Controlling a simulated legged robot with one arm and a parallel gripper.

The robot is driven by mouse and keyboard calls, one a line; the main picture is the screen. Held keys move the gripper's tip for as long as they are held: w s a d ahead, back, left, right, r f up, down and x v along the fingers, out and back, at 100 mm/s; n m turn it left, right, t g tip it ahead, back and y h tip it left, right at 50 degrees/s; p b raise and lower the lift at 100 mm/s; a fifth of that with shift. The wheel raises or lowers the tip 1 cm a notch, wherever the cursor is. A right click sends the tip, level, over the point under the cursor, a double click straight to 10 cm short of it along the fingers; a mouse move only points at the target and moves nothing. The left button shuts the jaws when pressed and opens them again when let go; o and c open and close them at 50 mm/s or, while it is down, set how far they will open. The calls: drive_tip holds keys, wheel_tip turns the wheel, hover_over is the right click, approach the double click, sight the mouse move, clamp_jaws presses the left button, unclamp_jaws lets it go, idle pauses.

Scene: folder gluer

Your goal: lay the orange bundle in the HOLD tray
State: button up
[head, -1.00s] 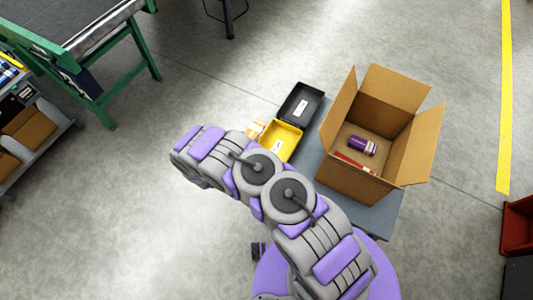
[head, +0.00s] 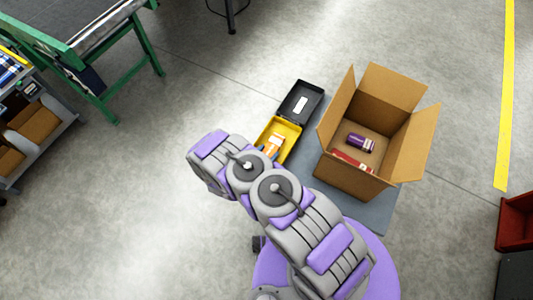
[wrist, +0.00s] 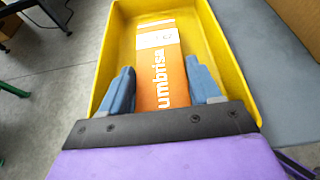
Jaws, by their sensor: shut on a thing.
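In the head view the bundle (head: 273,144) shows at the yellow tray (head: 289,152), and my arm hides most of the gripper. A black tray (head: 316,88) with a white label stands just behind the yellow one. I cannot read which tray is marked HOLD.
An open cardboard box (head: 340,172) with a purple bundle (head: 361,142) and a red one (head: 352,161) stands right of the trays on a grey-blue surface (head: 372,214). A green-framed machine (head: 140,48) and a shelf (head: 62,112) stand at the left.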

drive_tip(key=shift+d, duration=0.35)
drive_tip(key=o, duration=0.7)
drive_tip(key=shift+c, duration=0.2)
drive_tip(key=o, duration=0.5)
drive_tip(key=shift+a+f, duration=0.1)
drive_tip(key=shift+a, duration=0.35)
drive_tip(key=shift+d, duration=0.25)
drive_tip(key=shift+s+a+r, duration=0.1)
drive_tip(key=shift+a+r, duration=0.05)
drive_tip(key=shift+r, duration=0.05)
drive_tip(key=p+v, duration=0.1)
drive_tip(key=v, duration=1)
drive_tip(key=shift+s+a+r, duration=0.15)
drive_tip(key=shift+s+a, duration=0.05)
drive_tip(key=shift+s, duration=0.1)
